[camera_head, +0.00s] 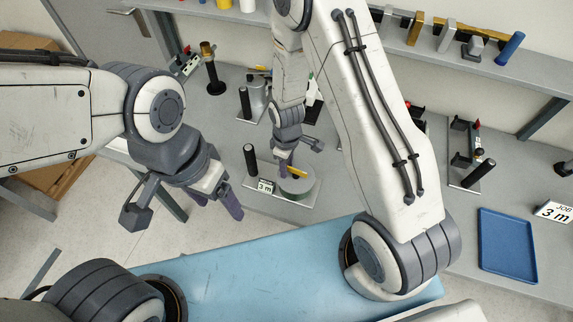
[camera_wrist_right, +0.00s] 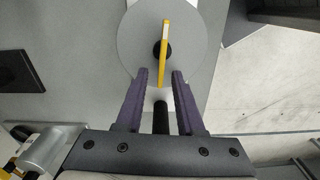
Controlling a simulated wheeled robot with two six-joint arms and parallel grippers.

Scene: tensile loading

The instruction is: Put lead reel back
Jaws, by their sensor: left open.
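The lead reel (camera_head: 299,183) is a grey disc on a grey base plate on the bench, by a "3 m" label (camera_head: 266,186) and a black post (camera_head: 249,158). In the right wrist view the reel (camera_wrist_right: 200,45) has a yellow bar (camera_wrist_right: 165,45) across its face and a dark hub behind it. My right gripper (camera_wrist_right: 160,72) is open above the reel, its purple fingers on either side of the bar's near end with gaps showing. In the head view the right gripper (camera_head: 287,166) partly covers the reel. My left gripper (camera_head: 212,203) is open and empty, away at the left.
A blue tray (camera_head: 507,245) and a "JOB 3 m" card (camera_head: 554,211) are at the right. Several posts and fixtures stand along the bench, including a black-post stand (camera_head: 475,175). A wall shelf (camera_head: 460,62) holds metal pieces. The bench's front edge runs below the reel.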

